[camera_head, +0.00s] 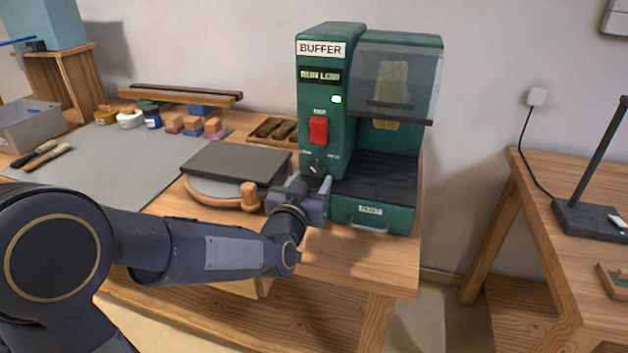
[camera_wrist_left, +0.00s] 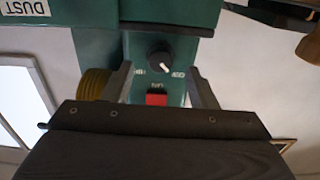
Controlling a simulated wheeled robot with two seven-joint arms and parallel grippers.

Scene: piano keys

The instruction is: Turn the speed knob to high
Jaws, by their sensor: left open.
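The green buffer machine (camera_head: 326,80) stands on the workbench, and its display (camera_head: 320,76) appears to read "RUN LOW". Its black speed knob (camera_head: 318,167) sits low on the front, below a red switch (camera_head: 318,130). In the upside-down left wrist view, the knob (camera_wrist_left: 160,57) has a white mark pointing down-right, toward the label on the machine's low side. My left gripper (camera_head: 306,187) is open just in front of and below the knob. In the wrist view its fingers (camera_wrist_left: 160,70) are either side of the knob's line, apart from it. My right gripper is out of view.
A dust drawer (camera_head: 372,214) with a handle is right of my left gripper. A dark slab (camera_head: 235,163) on a round wooden base with a knobbed handle is close on its left. A clear guard (camera_head: 398,80) covers the machine's upper right.

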